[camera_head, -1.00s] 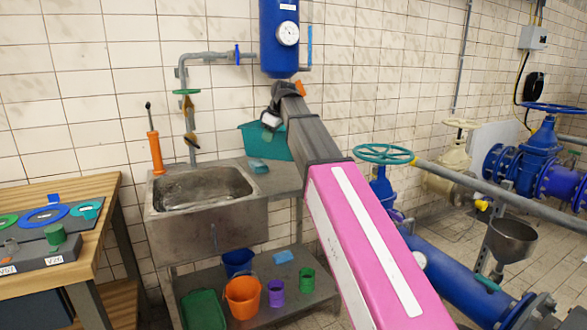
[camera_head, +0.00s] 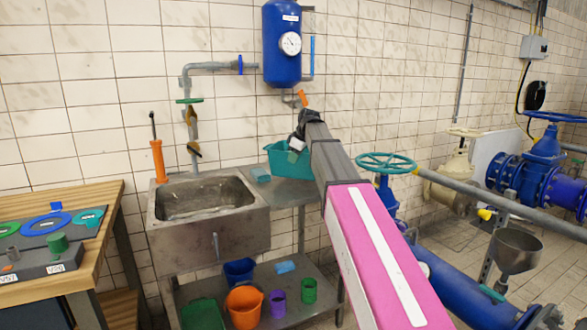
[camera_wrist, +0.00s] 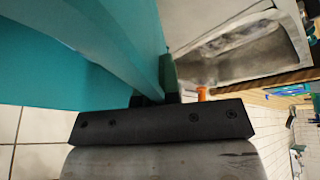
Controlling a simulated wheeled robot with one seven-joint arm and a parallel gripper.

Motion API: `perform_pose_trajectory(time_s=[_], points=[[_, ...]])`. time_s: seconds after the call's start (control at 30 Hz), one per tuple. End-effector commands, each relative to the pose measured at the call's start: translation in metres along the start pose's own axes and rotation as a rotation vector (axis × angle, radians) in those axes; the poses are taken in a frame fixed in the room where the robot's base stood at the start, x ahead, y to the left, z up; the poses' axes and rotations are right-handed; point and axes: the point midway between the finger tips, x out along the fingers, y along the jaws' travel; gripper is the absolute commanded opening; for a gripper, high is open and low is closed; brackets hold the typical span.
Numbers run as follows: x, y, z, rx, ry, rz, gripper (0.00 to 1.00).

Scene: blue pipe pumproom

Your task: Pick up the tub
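The teal tub (camera_head: 283,165) is at the right end of the steel counter beside the sink. Its lower edge is at or just above the counter; I cannot tell whether it touches. My arm partly covers its right side. My gripper (camera_head: 298,135) is at the tub's upper edge. In the wrist view the tub's teal wall (camera_wrist: 110,35) fills the upper left and runs down between the close-set fingers of my gripper (camera_wrist: 155,97), which look shut on it.
A teal sponge (camera_head: 260,174) lies on the counter left of the tub. A blue tank (camera_head: 282,45) hangs above. A green valve wheel (camera_head: 386,162) stands right of my arm.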

Motion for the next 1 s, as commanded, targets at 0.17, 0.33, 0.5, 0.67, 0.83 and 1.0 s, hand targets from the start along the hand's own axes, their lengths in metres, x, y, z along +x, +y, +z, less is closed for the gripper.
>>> perform_pose_trajectory(time_s=[0.17, 0.33, 0.5, 0.67, 0.83, 1.0], points=[[0.01, -0.001, 0.004, -0.002, 0.002, 0.002, 0.0], [0.03, -0.003, 0.012, -0.002, 0.001, 0.001, 0.0], [0.036, -0.003, 0.015, -0.002, 0.002, 0.003, 0.0], [0.036, -0.003, 0.014, -0.002, 0.002, 0.003, 0.0], [0.039, -0.004, 0.016, -0.001, 0.0, 0.0, 0.07], [0.039, -0.004, 0.016, -0.001, 0.0, 0.0, 0.3]])
